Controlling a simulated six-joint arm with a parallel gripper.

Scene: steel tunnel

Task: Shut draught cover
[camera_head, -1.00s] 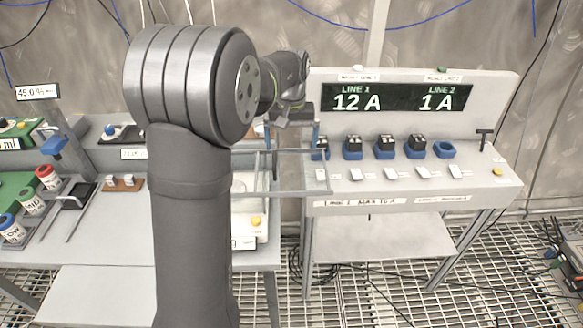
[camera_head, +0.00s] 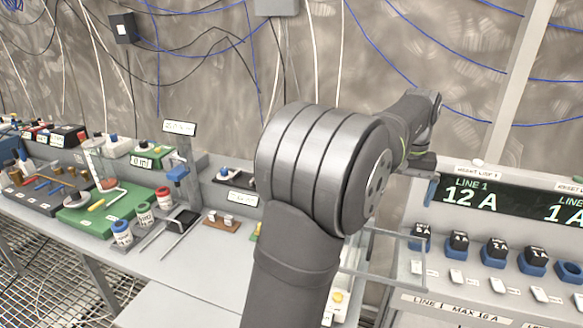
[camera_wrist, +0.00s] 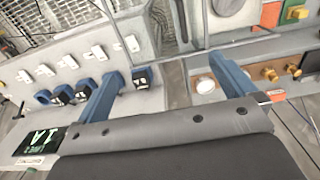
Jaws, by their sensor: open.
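The draught cover (camera_head: 398,236) appears as a clear box with thin grey edges, behind my arm in the head view. It juts out to the right, towards the Line 1 bench. My upper arm hides its left part and most of the white balance (camera_head: 341,298) there. My gripper (camera_head: 430,188) is above the cover's right end, with a blue finger pointing down; contact cannot be told. In the wrist view my gripper (camera_wrist: 167,70) has its two blue fingers wide apart, with nothing held between them. A grey bar (camera_wrist: 262,47) crosses behind the right finger, probably a cover edge.
The right bench has a Line 1 display (camera_head: 470,195) and several black blocks in blue holders (camera_head: 495,250). White switches (camera_head: 498,285) line its front.

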